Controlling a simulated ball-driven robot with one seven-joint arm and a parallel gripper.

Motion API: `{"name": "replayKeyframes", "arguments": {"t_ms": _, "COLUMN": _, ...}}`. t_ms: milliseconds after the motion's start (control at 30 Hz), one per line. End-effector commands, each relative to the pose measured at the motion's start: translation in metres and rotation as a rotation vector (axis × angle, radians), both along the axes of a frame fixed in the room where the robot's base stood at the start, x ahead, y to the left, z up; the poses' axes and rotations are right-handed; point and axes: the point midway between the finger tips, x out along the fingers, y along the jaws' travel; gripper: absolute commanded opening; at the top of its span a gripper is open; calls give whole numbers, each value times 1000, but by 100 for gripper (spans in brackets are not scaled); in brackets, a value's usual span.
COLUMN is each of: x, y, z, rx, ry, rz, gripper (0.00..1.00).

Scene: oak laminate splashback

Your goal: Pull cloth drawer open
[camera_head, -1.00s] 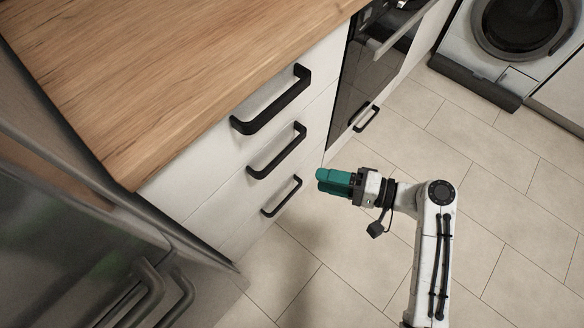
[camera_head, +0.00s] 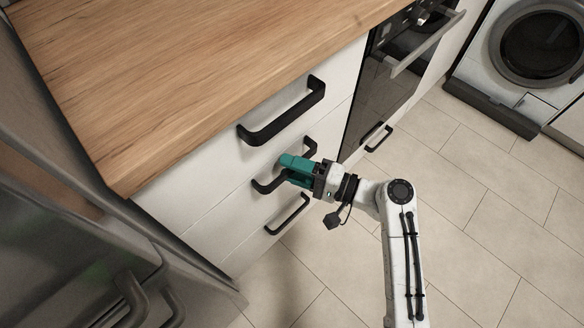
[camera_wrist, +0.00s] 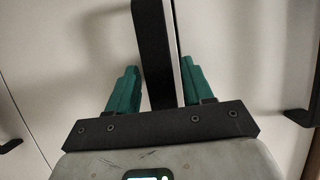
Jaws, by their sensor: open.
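The white drawer unit has three stacked drawers with black bar handles. My gripper (camera_head: 286,168), with green fingers, is at the middle drawer's handle (camera_head: 268,185) and hides the middle of it. In the wrist view my gripper (camera_wrist: 155,85) is open, with the black handle (camera_wrist: 154,50) between its two fingers and gaps on both sides. The middle drawer front (camera_head: 225,197) appears flush with the fronts above and below. No label shows which drawer is the cloth drawer.
The top handle (camera_head: 283,113) is just above my gripper, and the bottom handle (camera_head: 288,214) is below. A wooden worktop (camera_head: 190,80) overhangs. A steel fridge (camera_head: 70,245) stands left, an oven (camera_head: 385,85) right. The tiled floor (camera_head: 470,210) is clear.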

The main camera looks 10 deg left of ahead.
Motion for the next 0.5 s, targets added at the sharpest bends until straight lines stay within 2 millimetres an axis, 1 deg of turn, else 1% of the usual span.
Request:
{"name": "replayKeyframes", "arguments": {"t_ms": 100, "x": 1, "y": 3, "z": 0, "rx": 0, "ry": 0, "rz": 0, "gripper": 51}}
{"name": "replayKeyframes", "arguments": {"t_ms": 333, "x": 1, "y": 3, "z": 0, "rx": -1, "ry": 0, "rz": 0, "gripper": 50}}
{"name": "replayKeyframes", "arguments": {"t_ms": 500, "x": 1, "y": 3, "z": 0, "rx": -1, "ry": 0, "rz": 0, "gripper": 34}}
